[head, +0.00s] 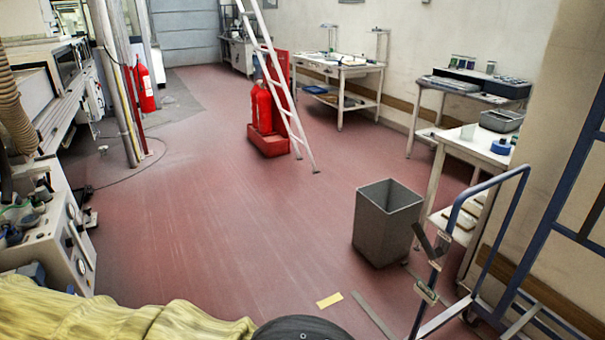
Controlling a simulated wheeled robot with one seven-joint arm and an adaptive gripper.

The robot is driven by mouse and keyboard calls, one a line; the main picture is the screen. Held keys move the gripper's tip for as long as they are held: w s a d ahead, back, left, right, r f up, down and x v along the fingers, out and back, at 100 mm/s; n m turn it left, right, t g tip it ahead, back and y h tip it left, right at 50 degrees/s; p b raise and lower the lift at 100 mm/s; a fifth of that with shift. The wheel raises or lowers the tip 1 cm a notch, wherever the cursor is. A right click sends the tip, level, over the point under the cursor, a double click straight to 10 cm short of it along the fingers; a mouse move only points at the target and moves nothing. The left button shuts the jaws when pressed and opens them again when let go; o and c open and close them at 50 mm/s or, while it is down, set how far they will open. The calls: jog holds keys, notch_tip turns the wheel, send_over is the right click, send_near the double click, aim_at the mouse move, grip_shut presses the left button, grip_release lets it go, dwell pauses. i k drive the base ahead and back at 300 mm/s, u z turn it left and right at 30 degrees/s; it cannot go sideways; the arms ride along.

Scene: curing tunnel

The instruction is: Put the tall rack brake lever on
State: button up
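A tall blue metal frame (562,205), which looks like the tall rack, stands at the right edge and is cut off by the picture. Its lower part runs down toward the bottom right corner. A smaller blue tubular handle frame (487,213) with grey plates stands just left of it. A dark flat piece (428,247) sticks out at an angle from its upright. I cannot make out a brake lever for certain, nor whether it is on or off. My gripper is not in view.
A grey open bin (387,222) stands left of the blue frames. A yellow piece (329,300) and a grey strip (372,316) lie on the floor. Yellow crumpled material (120,322) fills the bottom left. Benches line the right wall. The red floor in the middle is clear.

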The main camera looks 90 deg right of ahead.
aim_at(432, 255)
jog(key=z, duration=3.35)
jog(key=i, duration=0.8)
jog(key=z, duration=0.35)
